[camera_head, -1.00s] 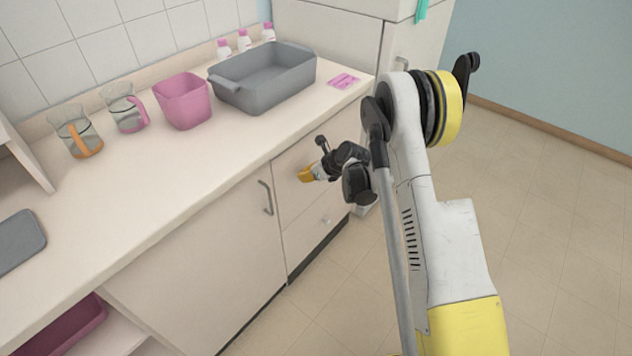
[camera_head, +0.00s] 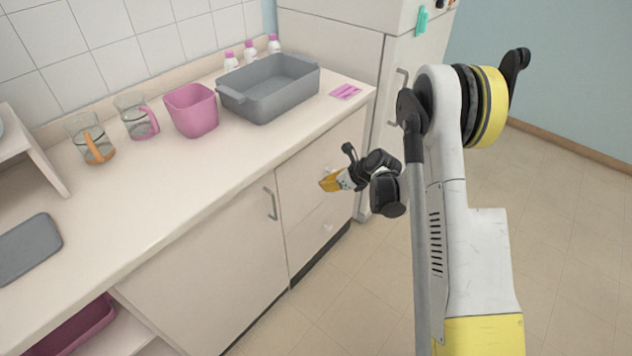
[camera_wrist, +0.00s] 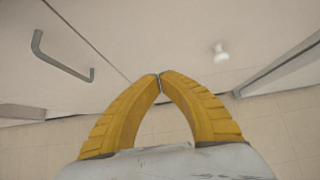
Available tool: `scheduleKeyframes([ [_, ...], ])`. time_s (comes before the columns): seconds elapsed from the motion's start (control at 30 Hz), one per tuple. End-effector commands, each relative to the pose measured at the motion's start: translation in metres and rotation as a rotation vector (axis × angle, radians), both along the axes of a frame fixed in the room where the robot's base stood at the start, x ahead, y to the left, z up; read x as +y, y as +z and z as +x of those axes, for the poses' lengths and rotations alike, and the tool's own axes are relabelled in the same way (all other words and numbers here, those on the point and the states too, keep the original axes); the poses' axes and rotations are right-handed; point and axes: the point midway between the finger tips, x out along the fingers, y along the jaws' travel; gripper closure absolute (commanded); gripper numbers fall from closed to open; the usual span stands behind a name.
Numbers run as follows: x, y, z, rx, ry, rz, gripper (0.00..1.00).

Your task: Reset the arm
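My gripper (camera_head: 328,184) is in front of the lower cabinets, below the level of the counter top, at the end of my folded arm. In the wrist view its two yellow fingers (camera_wrist: 160,76) meet at the tips with nothing between them. A cabinet door (camera_head: 200,275) with a grey bar handle (camera_head: 270,204) and a drawer front (camera_head: 320,225) with a pale knob (camera_head: 327,227) are close by. The handle (camera_wrist: 60,57) and the knob (camera_wrist: 220,53) also show in the wrist view, apart from the fingers.
The counter (camera_head: 150,195) holds a grey basin (camera_head: 268,95), a pink container (camera_head: 192,110), two glass jugs (camera_head: 137,121) (camera_head: 90,143), several pink-capped bottles (camera_head: 249,50) and a pink packet (camera_head: 345,92). A white fridge-like cabinet (camera_head: 335,50) stands behind. Open floor (camera_head: 570,230) lies to the right.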

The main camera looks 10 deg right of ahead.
Motion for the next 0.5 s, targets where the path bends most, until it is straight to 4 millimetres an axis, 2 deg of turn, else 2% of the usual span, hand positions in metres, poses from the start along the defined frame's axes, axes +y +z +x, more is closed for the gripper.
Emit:
scheduleKeyframes([
  [0.03,-0.004,0.01,-0.005,0.0,-0.002,0.001,1.0],
  [0.1,-0.008,0.015,-0.011,0.001,-0.001,-0.001,1.0],
  [0.4,-0.013,0.023,-0.019,-0.001,0.004,-0.003,1.0],
  [0.5,-0.011,0.035,-0.021,-0.017,0.038,-0.041,1.0],
])
